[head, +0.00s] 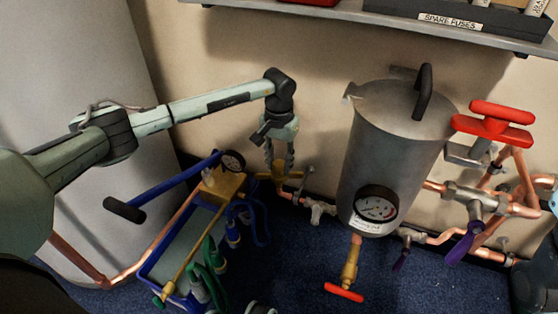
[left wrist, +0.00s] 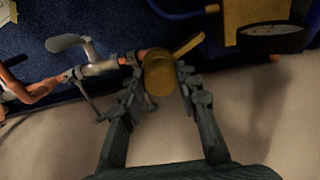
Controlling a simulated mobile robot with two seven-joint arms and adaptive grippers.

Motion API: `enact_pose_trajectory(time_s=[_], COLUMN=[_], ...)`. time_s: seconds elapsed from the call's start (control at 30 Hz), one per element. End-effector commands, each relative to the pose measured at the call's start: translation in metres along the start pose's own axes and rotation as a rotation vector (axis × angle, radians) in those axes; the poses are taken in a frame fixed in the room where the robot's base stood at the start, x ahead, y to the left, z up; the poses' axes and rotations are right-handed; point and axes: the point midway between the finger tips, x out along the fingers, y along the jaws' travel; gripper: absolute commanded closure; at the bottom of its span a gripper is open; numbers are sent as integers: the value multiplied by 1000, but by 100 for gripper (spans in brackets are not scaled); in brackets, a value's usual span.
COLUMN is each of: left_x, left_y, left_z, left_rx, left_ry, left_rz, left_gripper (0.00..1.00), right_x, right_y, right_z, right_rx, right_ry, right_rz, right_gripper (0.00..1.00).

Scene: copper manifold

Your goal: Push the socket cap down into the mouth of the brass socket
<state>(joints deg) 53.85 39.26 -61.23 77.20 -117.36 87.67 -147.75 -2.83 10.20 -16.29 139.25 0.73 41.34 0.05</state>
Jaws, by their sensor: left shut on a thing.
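My left gripper (head: 280,160) points down by the wall, left of the steel tank, with its fingers over a brass piece (head: 279,178) at the end of the copper pipe run. In the left wrist view its fingers (left wrist: 160,84) are closed on the sides of a round brass piece (left wrist: 159,75), which I take for the socket cap. A copper pipe end (left wrist: 152,55) and a brass lever (left wrist: 188,46) show behind it. The brass socket's mouth is hidden, and I cannot tell how deep the cap sits.
The steel tank (head: 389,150) with a gauge stands close to the right. A blue-handled pump with a gauge (head: 232,162) and a blue crate (head: 150,268) stand to the left. A steel valve (head: 319,209) sits on the low pipe. A shelf (head: 390,20) hangs above.

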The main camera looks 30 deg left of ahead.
Motion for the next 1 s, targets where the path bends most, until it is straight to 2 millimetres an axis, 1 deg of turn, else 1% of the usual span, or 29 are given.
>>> enact_pose_trajectory(time_s=[0.3, 0.57, 0.6, 0.77, 0.8, 1.0], left_x=[6, 7, 7, 7, 7, 7], left_y=[0, 0, 0, 0, 0, 0], left_z=[0, 0, 0, 0, 0, 0], left_rx=[0, 0, 0, 0, 0, 0], left_ry=[-1, 0, 0, 0, 0, -1], left_rz=[0, 0, 0, 0, 0, 0], left_gripper=[98, 98, 66, 46, 44, 44], right_x=[0, -1, -1, -1, -1, -2], right_y=[0, 0, 0, -1, -1, -1], right_z=[0, 1, 1, 1, 2, 2], right_rx=[0, 0, 0, 0, 0, 0], right_ry=[-1, -3, -4, -6, -7, -7], right_rz=[2, -1, -2, -8, -9, -9], right_gripper=[50, 50, 50, 50, 50, 50])
